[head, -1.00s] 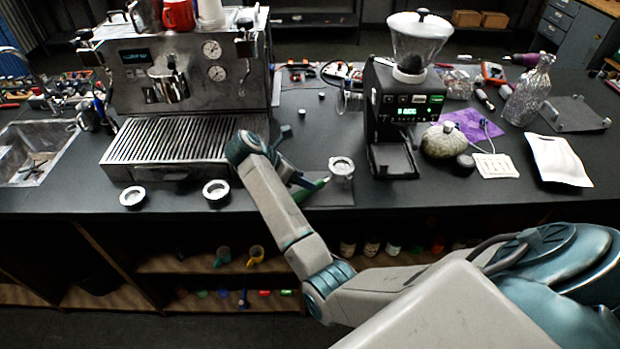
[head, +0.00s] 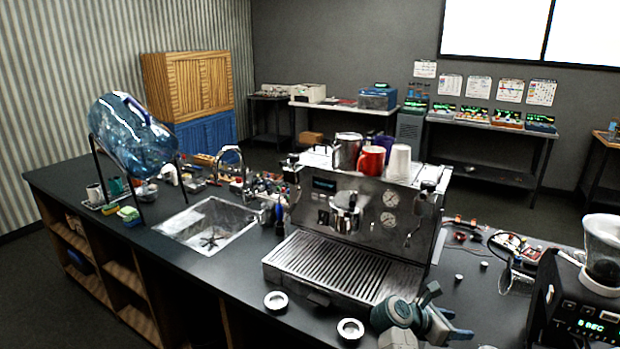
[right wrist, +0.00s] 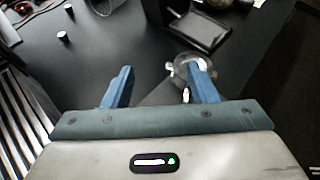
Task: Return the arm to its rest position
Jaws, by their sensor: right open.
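My right gripper (head: 446,312) is open at the bottom of the head view, beside the front right corner of the espresso machine (head: 345,262). In the right wrist view its two blue fingers (right wrist: 162,84) are spread above the dark counter, with nothing visible held between them. A round metal piece (right wrist: 181,63) sits just beyond the right finger, which partly covers it; I cannot tell if they touch. My left gripper is not in view.
Two round metal cups (head: 276,301) (head: 350,329) stand on the counter before the machine. A grinder (head: 575,315) stands at the right. A sink (head: 210,226) and a large blue bottle (head: 132,135) on a stand are at the left.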

